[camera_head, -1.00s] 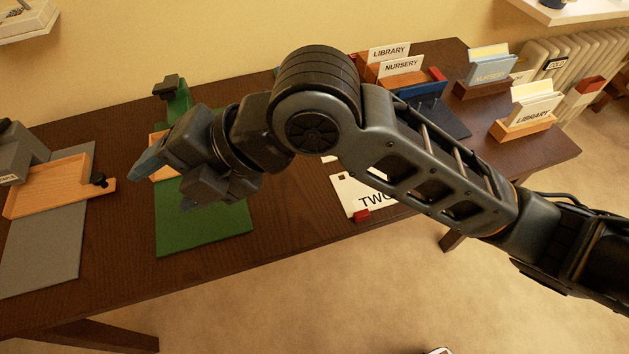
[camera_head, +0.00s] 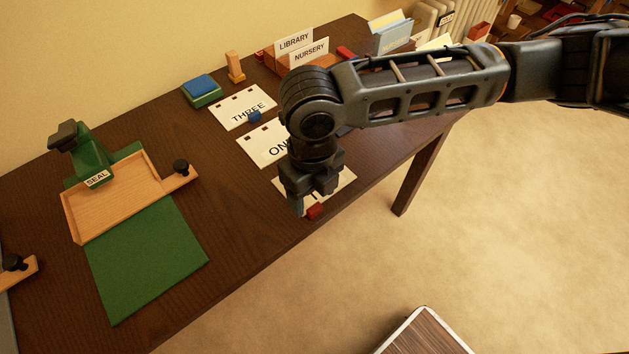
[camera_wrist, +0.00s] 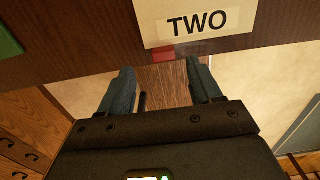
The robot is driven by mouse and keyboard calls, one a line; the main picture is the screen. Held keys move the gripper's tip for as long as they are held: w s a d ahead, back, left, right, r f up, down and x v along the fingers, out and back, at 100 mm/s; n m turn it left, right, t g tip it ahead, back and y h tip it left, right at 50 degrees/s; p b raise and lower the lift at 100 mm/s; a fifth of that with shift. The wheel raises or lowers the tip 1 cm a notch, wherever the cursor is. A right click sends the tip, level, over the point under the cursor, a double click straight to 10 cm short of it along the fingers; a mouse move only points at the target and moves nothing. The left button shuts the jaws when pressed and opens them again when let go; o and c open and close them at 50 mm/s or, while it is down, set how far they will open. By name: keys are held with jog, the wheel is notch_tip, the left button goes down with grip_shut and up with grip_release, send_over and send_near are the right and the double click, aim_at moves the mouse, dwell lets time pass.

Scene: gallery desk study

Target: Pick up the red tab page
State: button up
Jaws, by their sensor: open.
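The red tab page is a white page (camera_wrist: 228,40) labelled TWO, with a red tab (camera_wrist: 163,54) at its near edge. It lies flat at the desk's front edge. In the head view the page (camera_head: 345,180) is partly hidden by my gripper, and its red tab (camera_head: 316,211) shows just right of the fingers. My gripper (camera_wrist: 162,82) is open and empty, pointing down. In the wrist view the tab lies beyond the fingertips, roughly centred between them. In the head view my gripper (camera_head: 299,208) is over the page's left front part; its exact height is unclear.
Pages ONE (camera_head: 255,148) and THREE (camera_head: 232,112) lie behind. A green seal press (camera_head: 100,165) with a wooden tray and green mat (camera_head: 150,260) stands left. A card holder (camera_head: 280,58) is at the back. Floor lies open beyond the desk's front edge.

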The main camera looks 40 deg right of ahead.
aim_at(314, 206)
jog(key=shift+w+d+f, duration=0.1)
jog(key=shift+d+f, duration=0.05)
jog(key=shift+f, duration=1)
jog(key=shift+w+d+f, duration=0.1)
jog(key=shift+d+f, duration=0.05)
jog(key=shift+f, duration=0.95)
jog(key=shift+c, duration=0.5)
jog(key=c, duration=1)
